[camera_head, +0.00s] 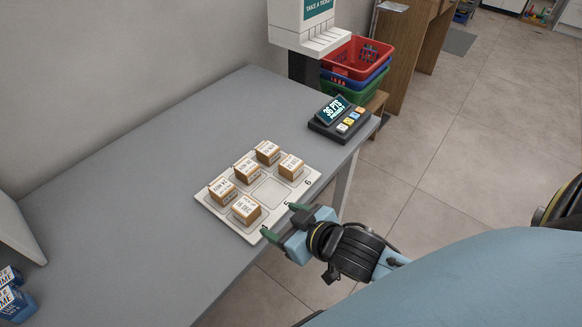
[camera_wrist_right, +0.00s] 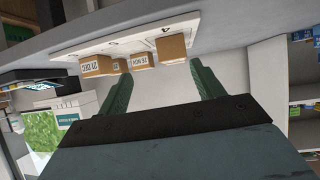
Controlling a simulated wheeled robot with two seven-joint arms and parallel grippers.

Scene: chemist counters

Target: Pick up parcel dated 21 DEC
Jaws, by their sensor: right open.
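The parcel dated 21 DEC (camera_head: 291,167) is a small brown box with a white label. It sits at the right end of the white tray's near row. Its dated face shows at the left in the right wrist view (camera_wrist_right: 97,66). My right gripper (camera_head: 279,218) is open and empty at the tray's near edge. It is apart from the parcels, nearer the empty slot and the 16 DEC parcel (camera_head: 246,209) than the 21 DEC one. Its two green fingers also show in the right wrist view (camera_wrist_right: 160,70). My left gripper is not in view.
The white tray (camera_head: 230,229) holds several similar parcels, with an empty slot (camera_head: 272,192) between the 16 DEC and 21 DEC ones. A card terminal (camera_head: 322,126) stands beyond, before stacked baskets (camera_head: 357,60). The grey counter (camera_head: 120,160) is clear left of the tray.

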